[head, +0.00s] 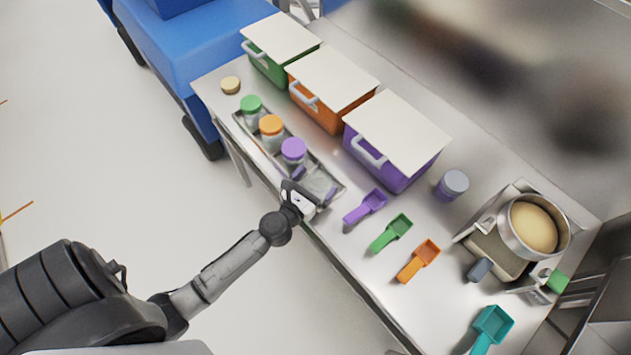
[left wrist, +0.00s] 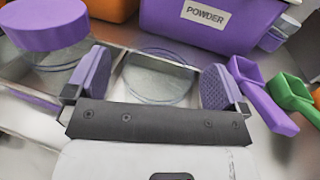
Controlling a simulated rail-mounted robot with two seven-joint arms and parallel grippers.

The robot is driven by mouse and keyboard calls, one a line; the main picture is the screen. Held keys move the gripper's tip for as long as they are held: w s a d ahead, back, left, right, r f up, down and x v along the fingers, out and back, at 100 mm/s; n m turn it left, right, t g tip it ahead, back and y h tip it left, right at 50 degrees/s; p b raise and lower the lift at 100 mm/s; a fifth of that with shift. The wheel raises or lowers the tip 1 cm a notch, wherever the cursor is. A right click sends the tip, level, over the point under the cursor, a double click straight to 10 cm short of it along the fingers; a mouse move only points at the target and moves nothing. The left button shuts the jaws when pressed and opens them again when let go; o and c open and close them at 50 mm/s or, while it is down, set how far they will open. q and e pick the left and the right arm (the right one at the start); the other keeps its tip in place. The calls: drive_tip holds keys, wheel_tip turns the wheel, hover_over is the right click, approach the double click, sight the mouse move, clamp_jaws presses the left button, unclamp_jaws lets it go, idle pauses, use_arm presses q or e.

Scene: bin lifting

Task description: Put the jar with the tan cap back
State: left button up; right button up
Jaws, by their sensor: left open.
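A tan cap (head: 230,85) lies on the table at its far left end, apart from the tray. A clear glass jar (head: 319,181) without a cap sits in the near right end of the metal tray (head: 334,200). My left gripper (head: 315,184) is open at this jar, with its purple fingers on either side. In the left wrist view the jar (left wrist: 160,78) shows between the two open fingers (left wrist: 155,85). I cannot tell whether they touch it. My right gripper is not in view.
Green-capped (head: 251,105), orange-capped (head: 271,130) and purple-capped (head: 293,151) jars fill the tray beside the gripper. Green (head: 270,65), orange (head: 325,100) and purple (head: 385,160) bins stand behind. Several scoops, including a purple one (head: 366,205), lie to the right.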

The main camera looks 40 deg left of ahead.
use_arm(q)
drive_tip(key=shift+r+p, duration=0.3)
drive_tip(key=s+d+b, duration=0.1)
drive_tip(key=s+b, duration=0.2)
drive_tip(key=s, duration=0.8)
drive_tip(key=s+d+m+g+h, duration=0.25)
drive_tip(key=d+m+h, duration=0.3)
drive_tip(key=m, duration=0.65)
drive_tip(key=s+d+m+g+h, duration=0.1)
drive_tip(key=d+m+g+h, duration=0.35)
drive_tip(key=m, duration=0.75)
drive_tip(key=s+a+f+m+g+y, duration=0.2)
drive_tip(key=s+m+g+y, duration=0.1)
drive_tip(key=m, duration=0.4)
drive_tip(key=s+a+f+m+g+y, duration=0.3)
drive_tip(key=s+m+g+y, duration=0.1)
drive_tip(key=m, duration=0.4)
drive_tip(key=shift+s+f+y+b, duration=0.3)
drive_tip(key=shift+s+y, duration=0.2)
drive_tip(key=shift+s, duration=0.55)
drive_tip(key=shift+d, duration=0.1)
